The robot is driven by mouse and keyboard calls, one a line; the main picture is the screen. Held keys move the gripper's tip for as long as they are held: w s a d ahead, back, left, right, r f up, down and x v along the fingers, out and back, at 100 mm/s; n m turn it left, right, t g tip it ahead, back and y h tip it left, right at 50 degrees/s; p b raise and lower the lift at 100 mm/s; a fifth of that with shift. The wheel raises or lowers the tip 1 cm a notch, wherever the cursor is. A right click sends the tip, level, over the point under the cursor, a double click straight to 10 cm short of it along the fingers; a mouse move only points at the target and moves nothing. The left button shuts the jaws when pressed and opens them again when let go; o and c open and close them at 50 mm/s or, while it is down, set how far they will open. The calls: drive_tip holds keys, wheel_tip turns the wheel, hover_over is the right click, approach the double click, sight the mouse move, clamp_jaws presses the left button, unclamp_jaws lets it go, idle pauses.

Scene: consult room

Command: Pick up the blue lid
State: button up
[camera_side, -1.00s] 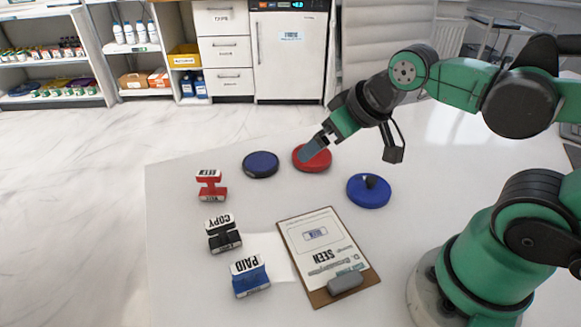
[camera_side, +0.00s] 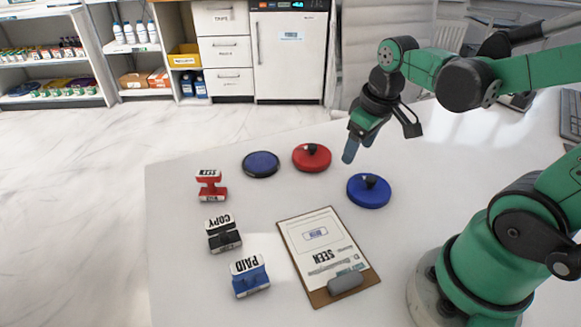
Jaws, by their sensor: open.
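The blue lid (camera_side: 369,194) is a round blue disc with a dark knob on top. It lies on the white table, right of the middle. My gripper (camera_side: 352,152) is open and points down above the table. In the picture it is just up and left of the blue lid, apart from it, between that lid and the red lid. Its jaws look empty.
A red lid (camera_side: 312,158) with a dark knob and a dark blue ink pad (camera_side: 261,164) lie to the left. Red (camera_side: 210,186), black (camera_side: 223,234) and blue (camera_side: 250,275) stamps stand along the left side. A clipboard (camera_side: 290,232) with paper lies in front. The white table (camera_side: 180,290) is bare between them.

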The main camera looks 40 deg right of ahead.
sight(372, 178)
drive_tip(key=d, duration=0.1)
drive_tip(key=s+d+f+g, duration=0.1)
drive_tip(key=shift+s+d+f+g+y, duration=0.25)
drive_tip(key=shift+d+f+g+y, duration=0.05)
drive_tip(key=shift+d+f+g, duration=0.1)
drive_tip(key=shift+s+d+f+g, duration=0.3)
drive_tip(key=shift+f, duration=2.7)
clamp_jaws()
